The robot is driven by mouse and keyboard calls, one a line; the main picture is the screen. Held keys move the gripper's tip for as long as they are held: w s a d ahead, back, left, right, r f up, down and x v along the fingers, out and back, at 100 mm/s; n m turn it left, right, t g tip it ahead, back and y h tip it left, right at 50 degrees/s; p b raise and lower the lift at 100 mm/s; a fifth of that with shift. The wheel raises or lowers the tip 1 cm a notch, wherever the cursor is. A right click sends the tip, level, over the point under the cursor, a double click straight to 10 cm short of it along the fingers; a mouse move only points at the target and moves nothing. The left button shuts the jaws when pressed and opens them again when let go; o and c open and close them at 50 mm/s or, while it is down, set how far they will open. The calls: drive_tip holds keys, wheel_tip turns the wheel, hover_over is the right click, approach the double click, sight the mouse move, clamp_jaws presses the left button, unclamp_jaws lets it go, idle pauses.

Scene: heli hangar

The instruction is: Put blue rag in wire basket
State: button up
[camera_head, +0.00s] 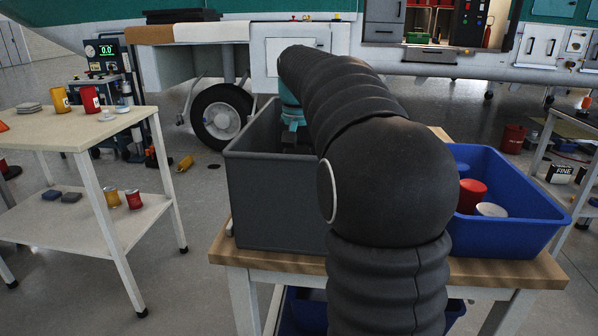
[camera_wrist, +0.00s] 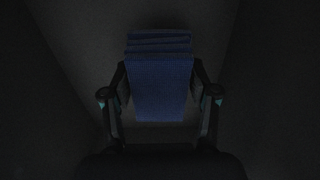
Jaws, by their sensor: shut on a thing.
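The blue rag (camera_wrist: 160,90) is a folded dark blue stack in the middle of the wrist view. My gripper (camera_wrist: 160,84) has a finger on each side of it and is shut on it. Dark walls surround them, and the light is dim. In the head view my arm reaches over into a deep grey bin (camera_head: 268,200) on a wood-topped table. Only a teal part near my wrist shows above its far side; the fingers and the rag are hidden there. I cannot make out a wire basket in either view.
A blue bin (camera_head: 515,225) holding a red item (camera_head: 472,194) and other round things stands right of the grey bin. A table (camera_head: 75,130) with cans, and a lower shelf with small dark blue-grey items (camera_head: 62,197), stands at left. Open floor lies between the tables.

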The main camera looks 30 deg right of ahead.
drive_tip(key=shift+f, duration=0.6)
drive_tip(key=o, duration=1.1)
wheel_tip(320, 180, up, 13)
drive_tip(key=p, duration=0.2)
drive_tip(key=shift+r, duration=0.15)
